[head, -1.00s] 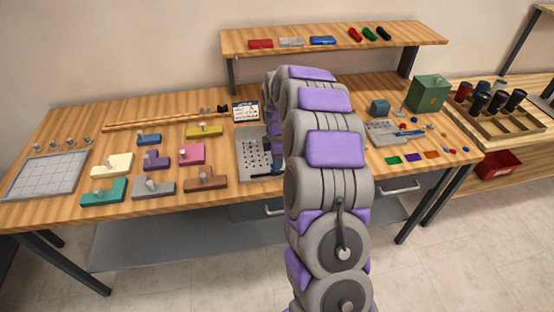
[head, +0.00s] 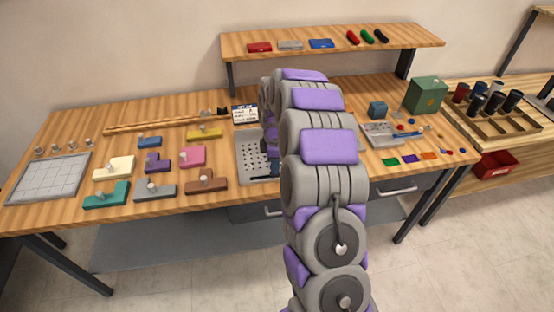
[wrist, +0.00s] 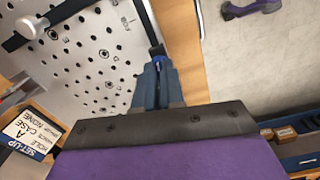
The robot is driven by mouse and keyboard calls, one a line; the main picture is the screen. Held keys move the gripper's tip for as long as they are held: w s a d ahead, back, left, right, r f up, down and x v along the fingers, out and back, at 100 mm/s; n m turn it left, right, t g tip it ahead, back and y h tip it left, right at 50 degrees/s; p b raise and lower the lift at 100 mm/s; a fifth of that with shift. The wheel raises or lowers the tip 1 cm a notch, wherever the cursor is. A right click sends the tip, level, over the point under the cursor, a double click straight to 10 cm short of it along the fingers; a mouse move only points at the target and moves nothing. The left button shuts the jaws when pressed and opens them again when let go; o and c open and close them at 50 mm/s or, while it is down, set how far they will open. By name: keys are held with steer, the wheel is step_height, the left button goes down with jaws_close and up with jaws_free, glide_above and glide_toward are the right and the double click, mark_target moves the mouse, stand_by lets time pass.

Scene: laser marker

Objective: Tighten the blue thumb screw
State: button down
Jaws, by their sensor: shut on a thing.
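The perforated metal plate (head: 247,150) lies near the middle of the bench, partly hidden by my arm. It fills the upper left of the wrist view (wrist: 95,75). My gripper (wrist: 158,68) is at the plate's edge in the wrist view, its narrow blue-grey fingers shut on a small blue piece, which appears to be the blue thumb screw (wrist: 158,63). A small black block (wrist: 157,49) sits just beyond the fingertips. The fingers hide most of the screw, so its seating cannot be told. A black bar with a silver knob (wrist: 28,26) crosses the plate's far left.
A set-up card (wrist: 30,137) stands beside the plate, also in the head view (head: 244,115). Several coloured blocks (head: 192,156) lie left of the plate. A grey tray (head: 382,134) and a green box (head: 427,94) stand right. A shelf (head: 335,40) runs behind.

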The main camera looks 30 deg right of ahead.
steer(key=m+p, duration=0.4)
steer(key=m, duration=0.1)
steer(key=shift+w+a+r, duration=0.1)
steer(key=shift+w+r, duration=0.1)
steer(key=shift+r, duration=0.1)
steer(key=m+p, duration=0.4)
steer(key=m, duration=0.2)
steer(key=shift+m, duration=0.4)
steer(key=m+p, duration=0.2)
steer(key=m, duration=0.3)
steer(key=shift+f, duration=0.15)
steer(key=m+p, duration=0.1)
steer(key=m, duration=0.4)
steer(key=c, duration=1.3)
jaws_free()
steer(key=shift+f, duration=0.15)
steer(key=shift+o, duration=0.3)
steer(key=shift+s, duration=0.1)
